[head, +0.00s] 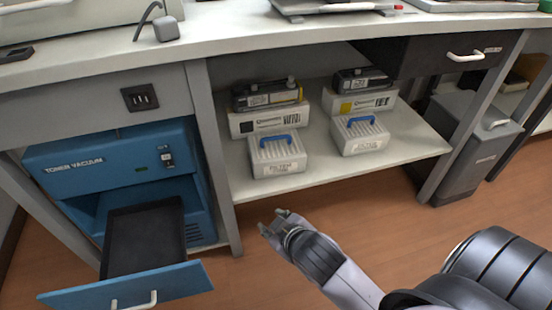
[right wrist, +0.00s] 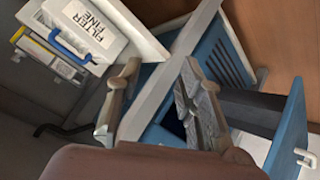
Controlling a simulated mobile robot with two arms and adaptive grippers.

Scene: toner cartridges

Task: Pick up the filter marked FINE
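Two white ribbed filters with blue handles sit at the front of the shelf in the head view: a left one (head: 277,158) and a right one (head: 360,137). Their labels are too small to read there. In the right wrist view a filter labelled FILTER FINE (right wrist: 85,32) shows at the upper left; by its place near the vacuum it appears to be the left one. My right gripper (head: 272,221) is below and in front of the shelf edge, apart from both filters. In the right wrist view its fingers (right wrist: 158,90) are spread and empty. My left gripper is out of view.
Cartridges on boxes (head: 267,97) (head: 361,82) stand behind the filters. The blue toner vacuum (head: 110,155) at the left has its drawer (head: 125,285) pulled out. A grey upright (head: 214,160) separates it from the shelf (head: 225,150). A grey bin (head: 470,150) stands at the right.

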